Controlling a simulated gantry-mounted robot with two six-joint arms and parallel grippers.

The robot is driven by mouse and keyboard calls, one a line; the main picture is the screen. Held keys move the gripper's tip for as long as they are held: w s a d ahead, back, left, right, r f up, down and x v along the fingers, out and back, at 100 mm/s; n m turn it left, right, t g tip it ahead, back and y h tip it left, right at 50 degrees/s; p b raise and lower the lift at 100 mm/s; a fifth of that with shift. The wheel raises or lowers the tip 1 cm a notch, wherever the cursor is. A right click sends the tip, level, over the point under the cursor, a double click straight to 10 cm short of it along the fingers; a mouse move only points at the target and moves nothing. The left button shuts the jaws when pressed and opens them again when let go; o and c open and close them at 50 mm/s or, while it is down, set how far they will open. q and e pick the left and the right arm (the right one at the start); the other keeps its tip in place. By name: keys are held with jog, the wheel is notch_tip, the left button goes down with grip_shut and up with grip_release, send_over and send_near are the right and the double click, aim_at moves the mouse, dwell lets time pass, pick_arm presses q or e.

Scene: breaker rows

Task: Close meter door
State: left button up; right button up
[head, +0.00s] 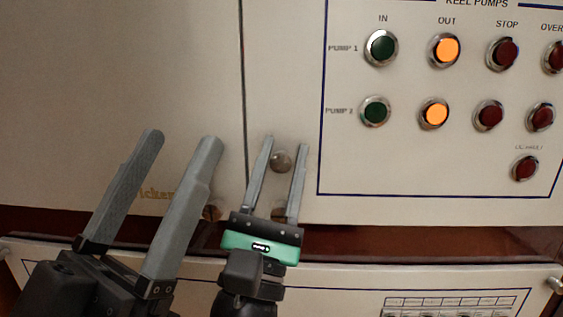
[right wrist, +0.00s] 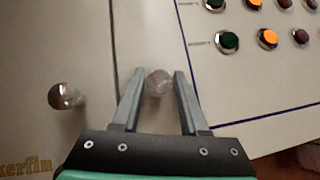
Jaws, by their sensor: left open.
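Two cream panels meet at a narrow dark vertical seam: a plain left panel (head: 120,70) and a right panel (head: 295,60) with pump buttons. Which one is the meter door cannot be told. A round metal knob (head: 281,161) sits on the right panel beside the seam. My right gripper (head: 285,142) is open, with its fingers on either side of this knob; the knob also shows between them in the right wrist view (right wrist: 158,81). Contact cannot be told. My left gripper (head: 180,138) is open and empty in front of the left panel.
A second knob (right wrist: 65,95) stands on the left panel, mostly hidden behind my left gripper in the head view. Green, orange and dark red buttons (head: 445,50) fill the right panel. A brown ledge (head: 400,241) and a lower cream panel (head: 340,280) lie below.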

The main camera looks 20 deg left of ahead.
jog(key=shift+o, duration=0.5)
jog(key=shift+a, duration=0.1)
jog(key=shift+f, duration=0.1)
jog(key=shift+s+f, duration=0.2)
jog(key=p+v, duration=0.2)
jog(key=v, duration=0.9)
jog(key=shift+p, duration=0.35)
